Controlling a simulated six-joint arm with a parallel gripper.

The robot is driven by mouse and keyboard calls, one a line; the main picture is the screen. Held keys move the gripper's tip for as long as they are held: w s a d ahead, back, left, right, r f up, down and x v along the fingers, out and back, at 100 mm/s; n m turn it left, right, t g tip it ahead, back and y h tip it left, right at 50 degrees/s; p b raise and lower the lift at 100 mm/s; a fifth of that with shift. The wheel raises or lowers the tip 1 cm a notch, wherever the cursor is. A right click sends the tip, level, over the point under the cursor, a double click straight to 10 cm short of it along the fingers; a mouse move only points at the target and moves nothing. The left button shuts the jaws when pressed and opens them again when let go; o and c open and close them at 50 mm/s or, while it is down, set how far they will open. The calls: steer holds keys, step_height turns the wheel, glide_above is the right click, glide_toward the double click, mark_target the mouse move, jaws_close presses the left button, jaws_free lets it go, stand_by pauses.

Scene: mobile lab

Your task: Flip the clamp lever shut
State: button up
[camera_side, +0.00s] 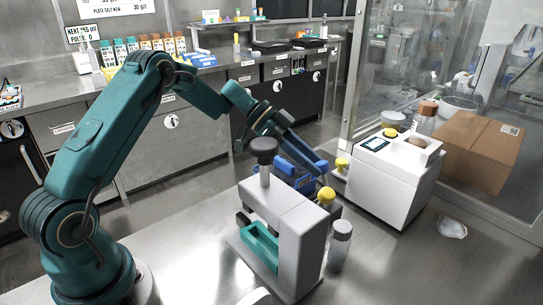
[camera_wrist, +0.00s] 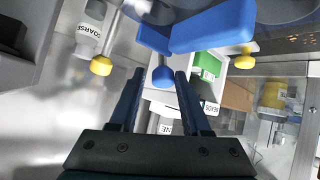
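A lever with a blue ball knob (camera_wrist: 163,77) shows in the wrist view, beside a larger blue block (camera_wrist: 212,28). The blue block also shows in the side view (camera_side: 306,184), behind a grey press. I cannot tell for sure which lever is the clamp lever. My gripper (camera_wrist: 161,73) has its fingers apart, with the blue knob between the tips in the picture and a gap at each side. Contact and depth are unclear.
The grey press (camera_side: 299,238) with a black knob (camera_side: 264,150) and green tray (camera_side: 260,246) stands in front. Yellow knobs (camera_side: 326,194) (camera_side: 342,163) are close by. A white machine (camera_side: 385,180) stands right, a grey-capped bottle (camera_side: 339,245) beside the press.

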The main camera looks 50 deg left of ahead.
steer(key=f+v, duration=0.1)
steer(key=v, duration=1)
steer(key=shift+s+a+r, duration=0.15)
steer(key=shift+s+a, duration=0.05)
steer(key=shift+a, duration=0.4)
stand_by(0.5)
steer(key=s+d+n+y, duration=0.5)
steer(key=s, duration=0.6)
steer(key=s+d+n+y, duration=0.4)
steer(key=s+d+n, duration=0.1)
steer(key=s, duration=0.6)
steer(key=shift+d+n+t+y, duration=0.3)
steer(key=shift+d+t+y, duration=0.05)
steer(key=shift+t+y, duration=0.05)
